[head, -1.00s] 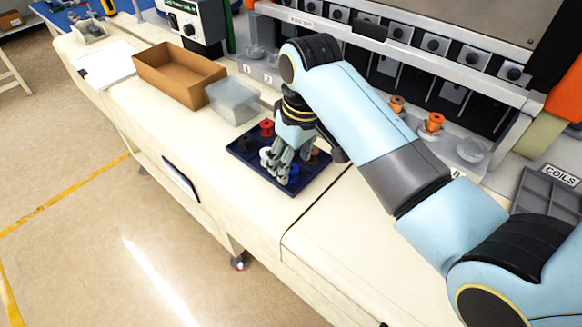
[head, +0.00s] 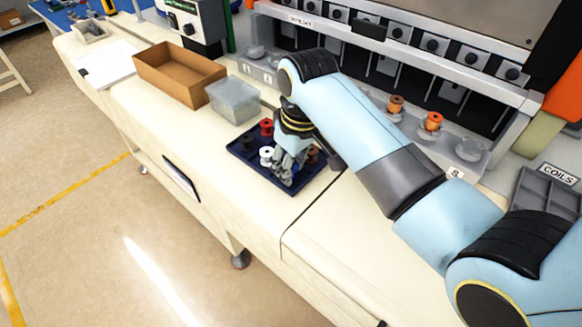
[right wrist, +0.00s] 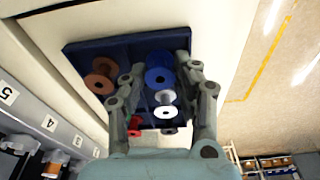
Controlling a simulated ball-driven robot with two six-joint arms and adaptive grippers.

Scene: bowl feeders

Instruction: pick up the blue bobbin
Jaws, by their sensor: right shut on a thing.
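The blue bobbin (right wrist: 160,76) is between the two fingers of my right gripper (right wrist: 162,68) in the right wrist view. The fingers are shut on it. In the head view my right gripper (head: 284,170) points down over the dark blue tray (head: 252,172), and its fingers hide most of the blue bobbin. The tray also shows in the right wrist view (right wrist: 130,48). I cannot tell whether the bobbin still touches the tray. My left gripper is not in view.
A white bobbin (right wrist: 165,104) is close to the blue one. A red bobbin (right wrist: 134,125), a copper-brown bobbin (right wrist: 103,76) and a black bobbin (head: 247,143) are also in the tray. A clear bin (head: 233,100) and a cardboard box (head: 180,75) stand behind it, to the left.

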